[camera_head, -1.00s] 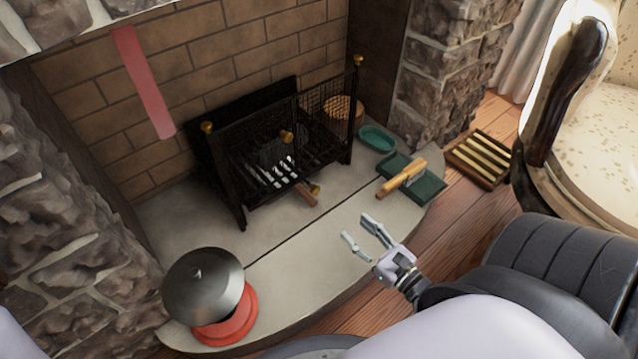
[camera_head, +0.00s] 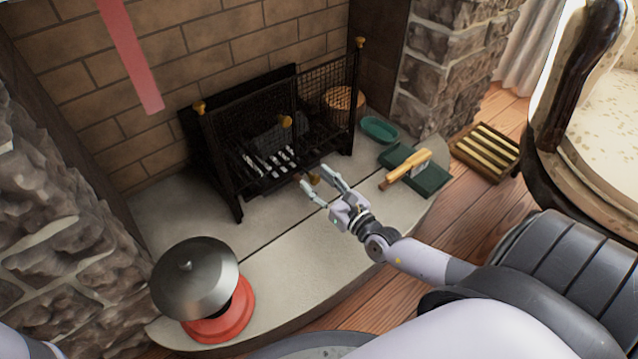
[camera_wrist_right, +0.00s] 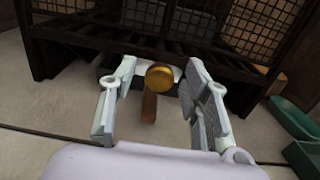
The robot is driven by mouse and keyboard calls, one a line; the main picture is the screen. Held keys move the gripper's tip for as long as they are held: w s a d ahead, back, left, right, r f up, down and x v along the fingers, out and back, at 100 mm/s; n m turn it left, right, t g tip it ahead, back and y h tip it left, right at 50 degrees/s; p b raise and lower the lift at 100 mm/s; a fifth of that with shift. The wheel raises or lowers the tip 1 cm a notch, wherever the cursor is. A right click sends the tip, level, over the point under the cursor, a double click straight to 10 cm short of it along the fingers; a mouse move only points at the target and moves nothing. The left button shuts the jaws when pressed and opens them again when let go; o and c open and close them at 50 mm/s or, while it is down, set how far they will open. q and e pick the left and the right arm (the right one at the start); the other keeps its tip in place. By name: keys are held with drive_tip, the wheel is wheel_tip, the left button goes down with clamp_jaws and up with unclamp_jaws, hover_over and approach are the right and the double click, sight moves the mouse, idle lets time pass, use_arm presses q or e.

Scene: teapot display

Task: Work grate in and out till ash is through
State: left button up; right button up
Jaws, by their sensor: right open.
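The black fireplace basket (camera_head: 232,155) stands on the stone hearth, with a grate of pale slats (camera_head: 270,163) low inside it. A brown wooden handle (camera_wrist_right: 149,106) and a brass knob (camera_wrist_right: 160,76) show at its front in the right wrist view. My right gripper (camera_head: 315,177) is open at the front of the basket. In the right wrist view its fingers (camera_wrist_right: 160,95) stand either side of the handle and knob, with gaps on both sides. In the head view the fingers mostly hide the handle. My left gripper is out of view.
A grey domed lid over a red base (camera_head: 220,312) stands at the front left of the hearth. A green dish (camera_head: 380,129) and a green tray (camera_head: 432,179) with a wooden-handled tool (camera_head: 406,168) lie right of the basket. A slatted wooden box (camera_head: 487,150) is on the floor.

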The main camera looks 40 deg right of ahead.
clamp_jaws()
idle(0.5)
idle(0.3)
